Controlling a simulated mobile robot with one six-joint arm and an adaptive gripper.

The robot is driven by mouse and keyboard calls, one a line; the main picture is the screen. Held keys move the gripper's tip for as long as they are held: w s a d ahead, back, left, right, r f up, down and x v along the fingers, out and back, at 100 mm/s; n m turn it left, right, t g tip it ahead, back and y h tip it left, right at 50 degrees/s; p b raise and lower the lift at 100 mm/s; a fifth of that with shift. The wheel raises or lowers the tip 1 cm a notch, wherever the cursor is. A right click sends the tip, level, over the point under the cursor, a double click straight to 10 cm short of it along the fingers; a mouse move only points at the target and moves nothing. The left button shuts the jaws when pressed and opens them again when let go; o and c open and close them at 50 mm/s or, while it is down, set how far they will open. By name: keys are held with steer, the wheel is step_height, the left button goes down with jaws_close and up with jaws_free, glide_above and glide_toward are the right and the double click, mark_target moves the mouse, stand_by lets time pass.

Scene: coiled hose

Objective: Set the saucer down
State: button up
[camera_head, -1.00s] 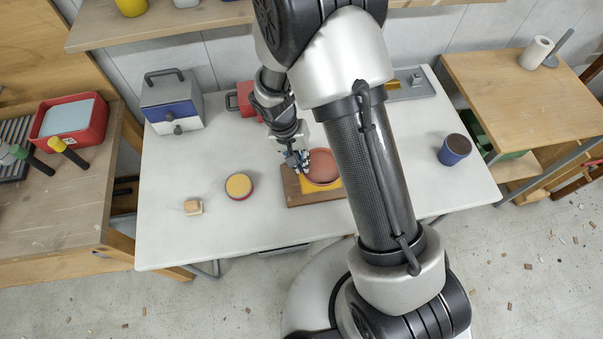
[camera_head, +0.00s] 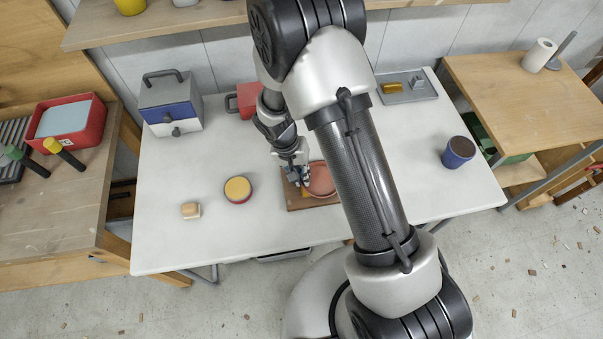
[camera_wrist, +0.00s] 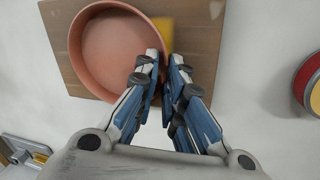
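The saucer (camera_wrist: 112,48) is a round, shallow terracotta dish with a raised rim, seen from above in the wrist view. It also shows in the head view (camera_head: 322,179), partly hidden by my arm. It is over a brown wooden board (camera_wrist: 200,35) with a yellow patch (camera_wrist: 164,27), which the saucer mostly covers. My gripper (camera_wrist: 165,60) is closed on the saucer's rim, one finger inside and one outside. The gripper also shows in the head view (camera_head: 298,178). The saucer looks level; I cannot tell whether it touches the board.
A yellow-topped red round tin (camera_head: 238,189) and a small wooden block (camera_head: 191,210) stand left on the white table (camera_head: 230,235). A blue cup (camera_head: 458,152) stands right. A blue-grey box (camera_head: 171,104), red case (camera_head: 248,98) and grey tray (camera_head: 408,88) are at the back.

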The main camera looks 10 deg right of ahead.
steer(key=o, duration=0.3)
step_height(320, 180, up, 23)
steer(key=t+p, duration=0.1)
steer(key=p, duration=0.3)
steer(key=s+d+r+n+t, duration=0.1)
steer(key=s+d+r, duration=0.1)
steer(key=s+r, duration=0.3)
steer(key=s+d+r+n+t+y, duration=0.1)
steer(key=s+r+t, duration=0.1)
steer(key=s+r, duration=0.3)
steer(key=s+d+r+n+t+y, duration=0.1)
steer(key=s+d+r, duration=0.1)
steer(key=s+r, duration=0.4)
steer(key=shift+s+d+r, duration=0.1)
steer(key=shift+s+d, duration=0.05)
steer(key=shift+s, duration=0.5)
steer(key=shift+s+d, duration=0.15)
steer(key=shift+s, duration=0.5)
